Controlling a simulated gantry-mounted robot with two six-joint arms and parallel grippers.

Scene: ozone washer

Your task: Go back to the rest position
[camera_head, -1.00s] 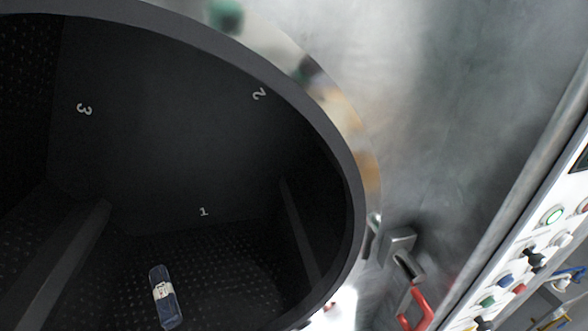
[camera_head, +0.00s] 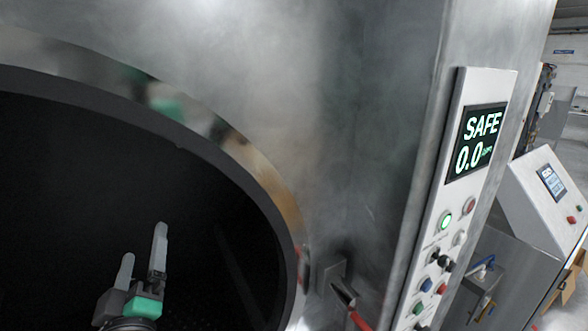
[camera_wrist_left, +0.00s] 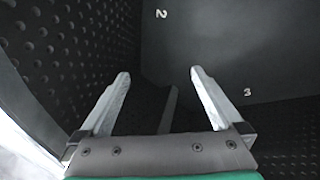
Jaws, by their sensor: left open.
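My left gripper (camera_head: 143,256) is in front of the dark round opening of the washer drum (camera_head: 60,150), in the lower left of the head view. Its two grey fingers are spread apart with nothing between them. In the left wrist view the open fingers (camera_wrist_left: 160,85) point into the dark drum interior. The numbers 2 and 3 show on the drum's back wall (camera_wrist_left: 200,50), and perforated side walls lie around it. My right gripper is in neither view.
The metal rim (camera_head: 225,140) of the opening curves close around the left gripper. A control panel (camera_head: 455,190) with a screen reading SAFE 0.0 stands to the right. A latch with a red handle (camera_head: 358,318) is beside the rim. A second console (camera_head: 545,195) stands further right.

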